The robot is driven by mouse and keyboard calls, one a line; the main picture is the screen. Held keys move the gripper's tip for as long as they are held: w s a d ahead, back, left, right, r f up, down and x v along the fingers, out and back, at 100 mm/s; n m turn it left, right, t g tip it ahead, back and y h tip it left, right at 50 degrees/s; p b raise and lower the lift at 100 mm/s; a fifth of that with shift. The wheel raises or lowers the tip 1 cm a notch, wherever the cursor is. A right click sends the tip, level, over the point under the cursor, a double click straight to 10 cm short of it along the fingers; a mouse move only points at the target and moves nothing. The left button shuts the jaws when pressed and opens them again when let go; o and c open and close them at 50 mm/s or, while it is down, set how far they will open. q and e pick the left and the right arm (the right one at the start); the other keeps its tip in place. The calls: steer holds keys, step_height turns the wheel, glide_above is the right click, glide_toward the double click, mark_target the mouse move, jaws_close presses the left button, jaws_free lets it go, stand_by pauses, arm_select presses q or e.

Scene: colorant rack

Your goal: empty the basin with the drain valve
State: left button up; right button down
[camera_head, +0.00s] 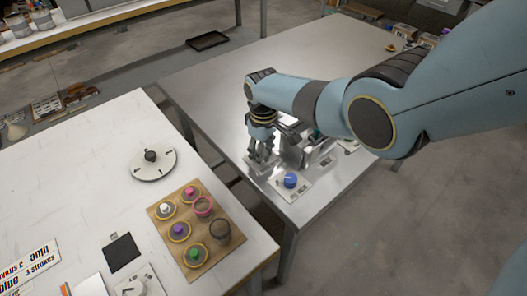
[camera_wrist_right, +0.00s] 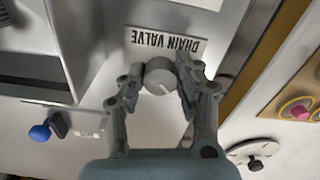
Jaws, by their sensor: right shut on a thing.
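The drain valve (camera_wrist_right: 160,76) is a round grey knob with a light pointer line, beside a "DRAIN VALVE" label (camera_wrist_right: 165,44) in the right wrist view. My right gripper (camera_wrist_right: 161,80) has its two fingers closed on either side of the knob. In the head view my right gripper (camera_head: 262,158) points down at the near left part of the metal table, and it hides the knob there. The basin seems to be the grey-walled recess (camera_wrist_right: 66,50) at the left of the wrist view; its contents cannot be made out. My left gripper is not in view.
A blue knob (camera_head: 290,180) stands on a plate right of my gripper. A white table (camera_head: 85,150) at the left holds a dial (camera_head: 153,165) and a wooden board (camera_head: 205,259) with several colored-knob pots.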

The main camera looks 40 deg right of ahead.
steer(key=c, duration=0.9)
jaws_free()
steer(key=shift+c, duration=0.2)
step_height(320, 180, up, 12)
steer(key=shift+s+f, duration=0.1)
